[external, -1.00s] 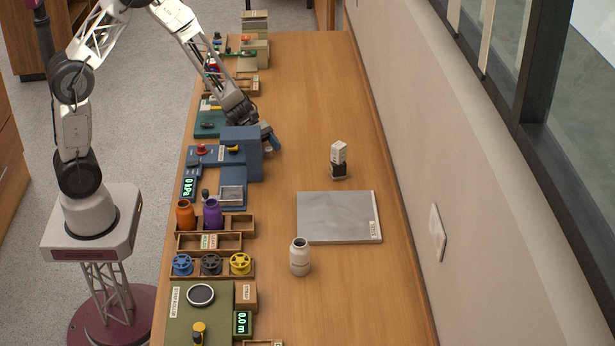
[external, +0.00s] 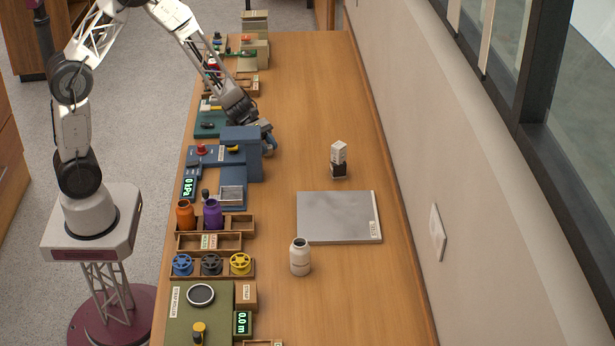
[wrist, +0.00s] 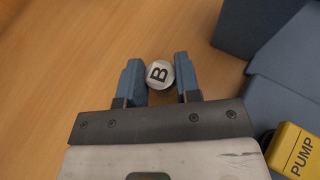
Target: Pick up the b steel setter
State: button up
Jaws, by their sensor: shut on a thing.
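The b steel setter (wrist: 160,74) is a round silver piece with a black letter B on its top. In the wrist view it sits between the two blue fingers of my gripper (wrist: 159,80), which is shut on it near the fingertips. Below it I see wooden table surface; I cannot tell whether it touches the table. In the external view my gripper (external: 266,138) is low, just behind and right of the blue pump station (external: 240,150), and the setter is hidden there.
The blue station stands close beside my gripper; a yellow PUMP label (wrist: 297,152) shows in the wrist view. A grey board (external: 335,218), a white bottle (external: 300,257) and a black-and-white block (external: 338,160) stand on the table (external: 320,100). The table's far middle is clear.

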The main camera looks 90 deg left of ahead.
aim_at(268, 146)
notch_tip(268, 146, up, 6)
jog(key=shift+r, duration=0.1)
jog(key=s, duration=1.8)
